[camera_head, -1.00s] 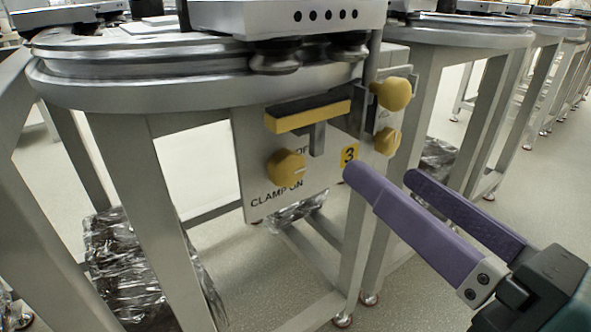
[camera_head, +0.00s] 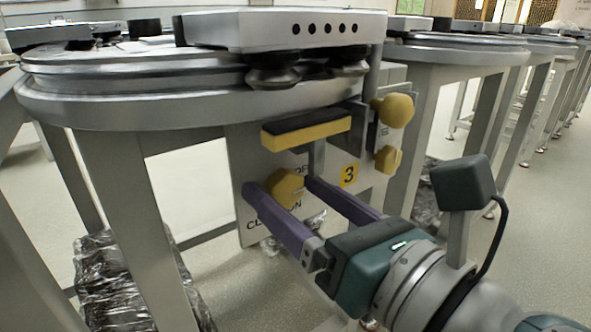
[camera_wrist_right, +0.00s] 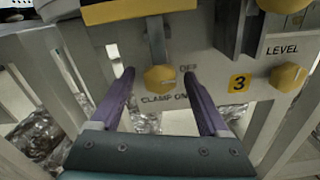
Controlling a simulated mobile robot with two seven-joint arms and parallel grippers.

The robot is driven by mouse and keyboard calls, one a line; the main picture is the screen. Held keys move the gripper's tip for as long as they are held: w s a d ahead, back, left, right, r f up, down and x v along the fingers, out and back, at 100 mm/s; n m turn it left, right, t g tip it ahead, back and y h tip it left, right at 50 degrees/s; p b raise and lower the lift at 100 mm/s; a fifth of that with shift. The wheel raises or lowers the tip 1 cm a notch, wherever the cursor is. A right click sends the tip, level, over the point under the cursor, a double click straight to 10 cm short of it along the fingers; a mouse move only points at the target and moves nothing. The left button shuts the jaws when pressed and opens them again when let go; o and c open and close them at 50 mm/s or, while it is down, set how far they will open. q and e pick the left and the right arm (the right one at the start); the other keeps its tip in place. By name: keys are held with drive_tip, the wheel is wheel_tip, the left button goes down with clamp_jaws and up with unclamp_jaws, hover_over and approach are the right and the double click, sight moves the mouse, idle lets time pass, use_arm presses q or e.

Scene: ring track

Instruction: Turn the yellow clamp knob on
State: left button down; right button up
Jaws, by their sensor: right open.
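The yellow clamp knob (camera_head: 284,188) is on the grey front panel (camera_head: 250,150), beside the lettering "CLAMP ON" and "OFF". My right gripper (camera_head: 280,185) is open, with its two purple fingers on either side of the knob in the head view. In the right wrist view the knob (camera_wrist_right: 160,78) shows between and beyond the open fingers (camera_wrist_right: 163,85). I cannot tell whether either finger touches it. Part of the panel lettering is hidden by the fingers. My left gripper is not in view.
A yellow-edged black pad (camera_head: 306,130) juts out above the knob. Two other yellow knobs, an upper one (camera_head: 397,110) and a lower one (camera_head: 388,159), sit to the right, near a yellow "3" label (camera_head: 349,175). The ring track (camera_head: 130,85) overhangs the panel.

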clamp_jaws()
idle(0.7)
